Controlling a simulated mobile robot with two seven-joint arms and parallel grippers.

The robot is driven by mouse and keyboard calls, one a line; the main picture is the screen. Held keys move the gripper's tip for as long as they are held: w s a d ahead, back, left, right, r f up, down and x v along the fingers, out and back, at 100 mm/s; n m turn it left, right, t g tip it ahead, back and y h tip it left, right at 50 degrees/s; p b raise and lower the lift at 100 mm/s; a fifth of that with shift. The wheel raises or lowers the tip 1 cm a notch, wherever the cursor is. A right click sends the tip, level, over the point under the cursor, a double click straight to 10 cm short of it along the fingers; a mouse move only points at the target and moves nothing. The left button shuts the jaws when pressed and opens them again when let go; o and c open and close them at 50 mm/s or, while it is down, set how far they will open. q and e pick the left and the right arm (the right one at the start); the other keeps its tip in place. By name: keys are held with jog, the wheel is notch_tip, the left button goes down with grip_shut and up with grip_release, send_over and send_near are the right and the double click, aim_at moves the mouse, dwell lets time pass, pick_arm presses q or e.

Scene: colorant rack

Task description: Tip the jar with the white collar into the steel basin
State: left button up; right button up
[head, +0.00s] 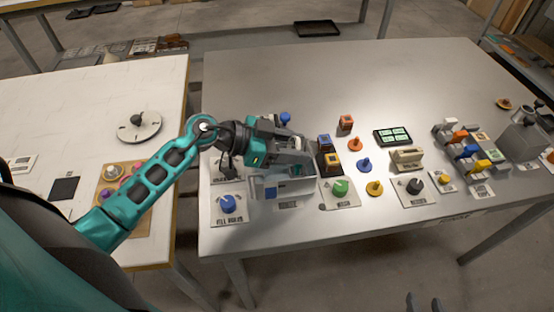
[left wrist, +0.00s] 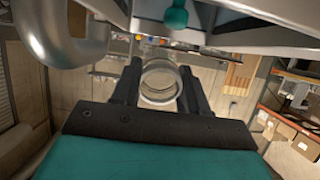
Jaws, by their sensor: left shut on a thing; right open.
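My left gripper (head: 312,158) is over the near-left part of the grey table. In the left wrist view it (left wrist: 160,85) is shut on a round, hollow thing with a pale ring, seemingly the jar (left wrist: 158,98). In the head view the gripper hides most of this jar, so its tilt and contents cannot be told. A grey open-topped box, seemingly the steel basin (head: 299,187), stands just below and left of the fingers, partly covered by the arm.
Two dark labelled blocks (head: 331,163) stand close by the left fingers. Green (head: 340,187), yellow (head: 375,188) and blue (head: 228,203) knobbed pieces stand nearby. A dark tray of green cells (head: 393,136) lies further right. The table's back middle is clear.

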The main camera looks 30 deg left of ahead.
aim_at(315, 142)
pick_arm(q)
jog(key=shift+w+r+g+y, duration=0.1)
jog(key=shift+g+y, duration=0.3)
jog(key=shift+d+r+g+y, duration=0.15)
jog(key=shift+r+g+y, duration=0.15)
jog(key=shift+r+y, duration=0.2)
jog(key=shift+w+g+y, duration=0.1)
jog(key=shift+g+y, duration=0.2)
jog(key=shift+w+d+f+g+y, duration=0.15)
jog(key=shift+g+y, duration=0.2)
jog(key=shift+y, duration=0.2)
jog(key=shift+w+d+g+y, duration=0.15)
jog(key=shift+g+y, duration=0.2)
jog(key=shift+y, duration=0.2)
jog(key=shift+w+d+r+g+y, duration=0.3)
jog(key=shift+d+g+y, duration=0.1)
jog(key=shift+y, duration=0.1)
jog(key=shift+w+d+r+g+y, duration=0.2)
jog(key=shift+d+r+g+y, duration=0.1)
jog(key=shift+d+y, duration=0.15)
jog(key=shift+w+d+f+g+y, duration=0.2)
jog(key=shift+w+d+g+y, duration=0.15)
jog(key=shift+d+g+y, duration=0.1)
jog(key=d+r+y, duration=0.1)
jog(key=w+r+g+y, duration=0.1)
jog(key=w+d+r+g+y, duration=0.1)
jog(key=r, duration=0.1)
jog(key=shift+d+g, duration=0.25)
jog(key=shift+d, duration=0.05)
jog(key=shift+r, duration=0.1)
